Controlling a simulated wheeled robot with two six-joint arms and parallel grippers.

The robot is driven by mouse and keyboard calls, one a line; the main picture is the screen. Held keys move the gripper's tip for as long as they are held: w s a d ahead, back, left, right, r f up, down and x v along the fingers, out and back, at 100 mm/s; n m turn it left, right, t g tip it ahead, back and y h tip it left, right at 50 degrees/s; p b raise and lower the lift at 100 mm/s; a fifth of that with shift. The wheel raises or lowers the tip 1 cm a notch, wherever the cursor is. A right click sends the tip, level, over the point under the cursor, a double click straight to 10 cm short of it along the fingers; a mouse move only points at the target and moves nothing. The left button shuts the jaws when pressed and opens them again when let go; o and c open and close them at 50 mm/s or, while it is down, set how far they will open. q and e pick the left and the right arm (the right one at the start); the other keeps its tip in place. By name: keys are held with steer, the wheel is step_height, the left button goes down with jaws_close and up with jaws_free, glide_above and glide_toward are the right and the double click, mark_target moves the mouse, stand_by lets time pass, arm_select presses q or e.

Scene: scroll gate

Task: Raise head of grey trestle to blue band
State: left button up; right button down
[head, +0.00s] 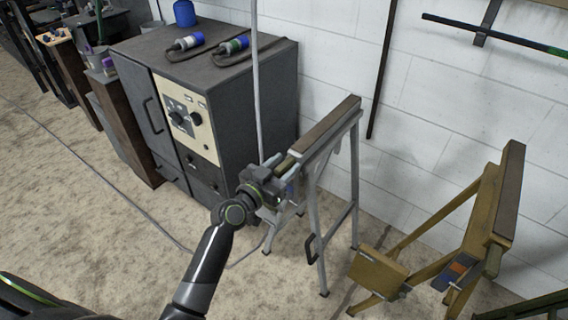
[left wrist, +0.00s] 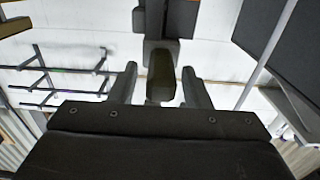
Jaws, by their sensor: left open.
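The grey trestle (head: 352,186) stands by the white wall on splayed grey legs. Its head is a dark brown-topped beam (head: 328,124). My left gripper (head: 283,163) is at the near left end of this head. In the left wrist view the beam's end (left wrist: 160,78) lies between the two open fingers (left wrist: 160,70), with slim gaps seen on both sides. My right gripper is not in view.
A dark grey cabinet (head: 225,85) with a cream control panel (head: 187,115) stands left of the trestle. A yellow-brown trestle (head: 480,215) stands to the right, with a block (head: 378,272) by its leg. A cable (head: 130,205) crosses the open floor.

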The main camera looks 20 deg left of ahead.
arm_select(q)
steer(key=shift+w, duration=0.2)
jaws_close()
steer(key=shift+r, duration=0.1)
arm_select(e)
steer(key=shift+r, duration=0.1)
